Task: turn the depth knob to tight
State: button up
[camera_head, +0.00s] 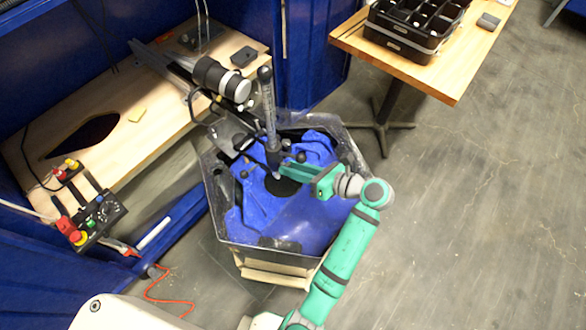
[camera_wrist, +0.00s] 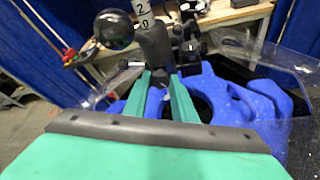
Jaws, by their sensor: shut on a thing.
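The upright graduated post (camera_head: 268,110) stands over the tank in the head view. My gripper (camera_head: 288,166) reaches in from the right at the post's lower end. In the wrist view, my gripper's two green fingers (camera_wrist: 163,82) close on a small dark part at the foot of the column, which I take for the depth knob. The fingers mostly hide it, so its setting and any tight mark cannot be read.
The tank (camera_head: 211,187) has clear walls and a blue lining (camera_head: 310,215). A black ball (camera_wrist: 113,29) sits left of the column. A wooden bench (camera_head: 150,95) with a control box (camera_head: 100,215) stands left; a table (camera_head: 455,75) with a black organizer (camera_head: 397,42) stands right.

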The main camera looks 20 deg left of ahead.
jog(key=shift+w+d+f+m+g+y, duration=0.1)
jog(key=shift+m+g+y, duration=0.3)
jog(key=shift+m, duration=0.55)
jog(key=shift+w+a+f+m+g+y, duration=0.1)
jog(key=shift+m+g+y, duration=0.3)
jog(key=shift+m, duration=0.5)
jog(key=shift+d+f+m+g+y, duration=0.1)
jog(key=shift+m+g+y, duration=0.3)
jog(key=shift+m, duration=0.55)
jog(key=o, duration=1)
jog(key=shift+o, duration=0.2)
jog(key=d, duration=0.3)
jog(key=d+r, duration=0.1)
jog(key=d, duration=0.6)
jog(key=shift+d+r, duration=0.3)
jog(key=shift+r, duration=0.1)
